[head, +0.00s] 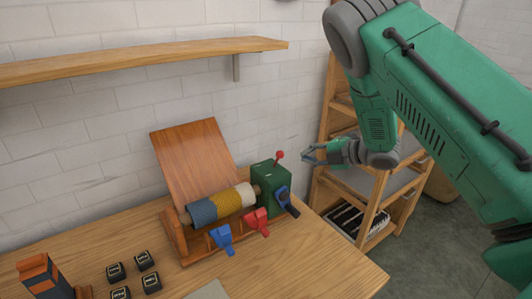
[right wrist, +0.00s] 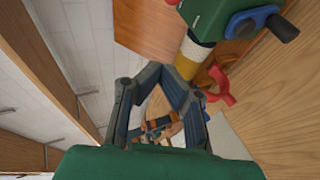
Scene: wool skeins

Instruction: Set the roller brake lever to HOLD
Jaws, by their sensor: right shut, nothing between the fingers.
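The brake lever (head: 278,157), a short stick with a red knob, stands on top of the green box (head: 271,190) at the right end of the wool roller. It leans slightly right in the head view. Any HOLD marking is too small to read. My right gripper (head: 306,153) is to the right of the knob, at about its height in the picture, and apart from it. Its fingers (right wrist: 156,68) are shut and empty. In the right wrist view the green box (right wrist: 207,14) is at the top, with a bit of red at the edge. My left gripper is not in view.
The roller (head: 222,205) carries blue, yellow and cream wool before a tilted wooden board (head: 194,155). A blue and black crank (head: 286,201) juts from the box. Blue (head: 222,239) and red (head: 257,222) pieces sit in front. A wooden rack (head: 325,190) stands right; a shelf (head: 150,60) hangs above.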

